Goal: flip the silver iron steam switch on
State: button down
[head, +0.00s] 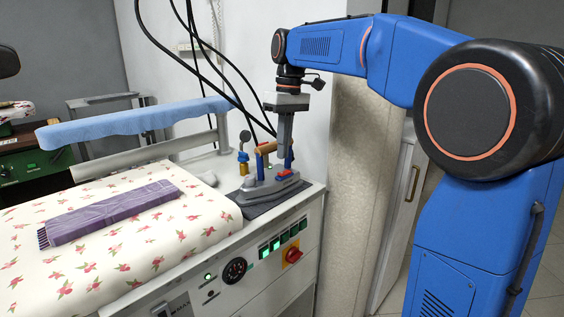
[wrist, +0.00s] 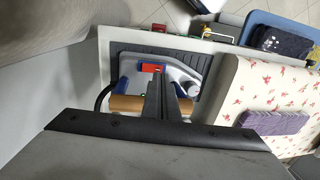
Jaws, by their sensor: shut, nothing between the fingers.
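The silver iron (head: 268,189) stands on a dark mat at the right end of the work surface, with a wooden handle (head: 266,147) on blue posts. Its red switch (head: 285,173) is low on the iron's near right side. The switch also shows in the wrist view (wrist: 151,68), just past my fingertips. My gripper (head: 283,156) points straight down, shut and empty, beside the handle and just above the switch. In the wrist view my gripper (wrist: 161,77) partly covers the handle. I cannot tell whether the fingertips touch the switch, or which way it is set.
A floral padded board (head: 120,250) with a folded purple cloth (head: 110,213) lies left of the iron. A light blue sleeve board (head: 135,122) is behind it. Black cables hang behind the iron. The front panel has a red knob (head: 293,254). A wall stands close behind.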

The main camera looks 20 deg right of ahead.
aim_at(284, 172)
jog(key=shift+s+a+f, duration=0.1)
jog(key=shift+f, duration=0.95)
jog(key=shift+a+f, duration=0.1)
jog(key=shift+f, duration=0.9)
jog(key=shift+f, duration=0.15)
jog(key=shift+w+d, duration=0.35)
jog(key=shift+d, duration=0.25)
jog(key=shift+r, duration=0.2)
notch_tip(284, 172, up, 14)
jog(key=a, duration=0.1)
jog(key=shift+s+a, duration=0.25)
jog(key=shift+s, duration=0.2)
jog(key=shift+f, duration=0.1)
